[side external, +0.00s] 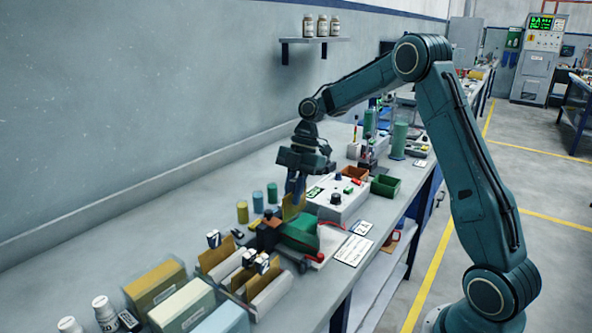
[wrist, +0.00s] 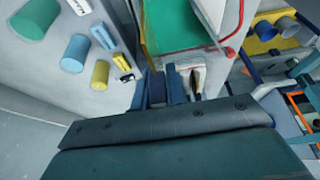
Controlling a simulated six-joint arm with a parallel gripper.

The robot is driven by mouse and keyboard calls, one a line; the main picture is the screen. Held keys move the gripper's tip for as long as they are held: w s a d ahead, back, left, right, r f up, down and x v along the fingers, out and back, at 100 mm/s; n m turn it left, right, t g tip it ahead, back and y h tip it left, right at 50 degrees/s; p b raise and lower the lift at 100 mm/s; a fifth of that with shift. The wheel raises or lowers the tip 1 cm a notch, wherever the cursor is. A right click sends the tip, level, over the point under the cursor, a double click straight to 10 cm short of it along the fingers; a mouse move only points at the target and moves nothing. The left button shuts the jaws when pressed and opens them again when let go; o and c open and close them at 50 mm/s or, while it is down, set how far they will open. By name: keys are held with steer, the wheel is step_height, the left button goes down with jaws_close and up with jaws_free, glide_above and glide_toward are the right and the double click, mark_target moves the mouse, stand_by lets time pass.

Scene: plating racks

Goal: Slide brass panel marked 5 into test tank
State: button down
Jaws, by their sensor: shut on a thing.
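My gripper (side external: 297,187) points down over the bench and is shut on a brass panel (side external: 293,207), whose lower part shows below the fingers. No mark on the panel can be read. A green-topped tank (side external: 303,229), with red and black leads at its sides, stands just below and in front of the panel. I cannot tell whether the panel's lower edge is inside it or behind it. In the wrist view, my gripper's blue fingers (wrist: 167,85) show beside the tank's green area (wrist: 180,28); the panel is not clear there.
Two racks with brass panels (side external: 220,260) (side external: 262,287) stand at the front. A grey power box (side external: 338,197) is close behind the tank. Yellow (side external: 242,212), blue (side external: 257,202) and green (side external: 272,193) cylinders stand to the left.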

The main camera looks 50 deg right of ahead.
mark_target(294, 212)
steer(key=shift+f, duration=1.5)
steer(key=shift+s+a+f, duration=0.1)
steer(key=shift+s+f, duration=0.1)
steer(key=shift+f, duration=1.25)
steer(key=c, duration=1.5)
jaws_free()
steer(key=shift+r, duration=0.1)
steer(key=shift+o, duration=0.9)
steer(key=v, duration=1.1)
steer(key=shift+r, duration=0.45)
steer(key=shift+v, duration=2.25)
steer(key=shift+a, duration=0.2)
